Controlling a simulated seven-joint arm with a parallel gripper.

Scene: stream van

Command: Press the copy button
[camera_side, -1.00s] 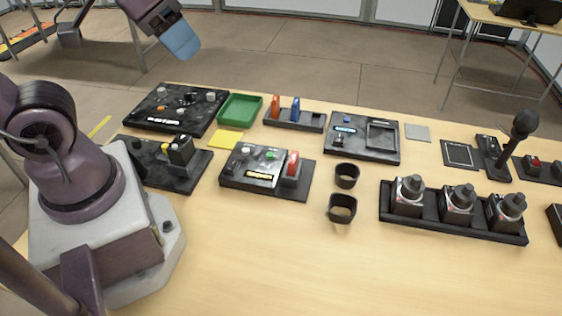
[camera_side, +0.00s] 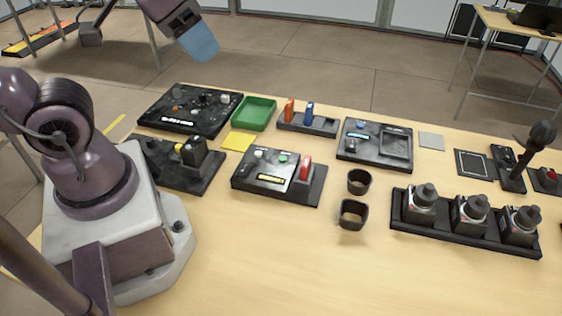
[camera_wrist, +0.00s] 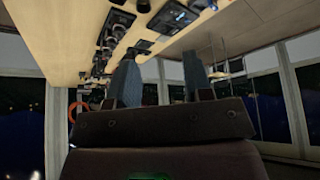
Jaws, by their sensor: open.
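Several black button panels stand on the wooden table in the side view; their labels are too small to read, so I cannot tell which button is the copy button. The middle panel (camera_side: 262,181) has a white button (camera_side: 259,153), a green button (camera_side: 283,158) and a yellow label strip. A back-left panel (camera_side: 170,122) carries several knobs or buttons and a pale strip. A right panel (camera_side: 349,148) has a blue button (camera_side: 361,127). My gripper (camera_side: 199,44) is high beyond the table's back edge, away from all panels. In the wrist view my gripper (camera_wrist: 161,80) is open and empty.
A red switch rises beside the middle panel. The table's front is clear.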

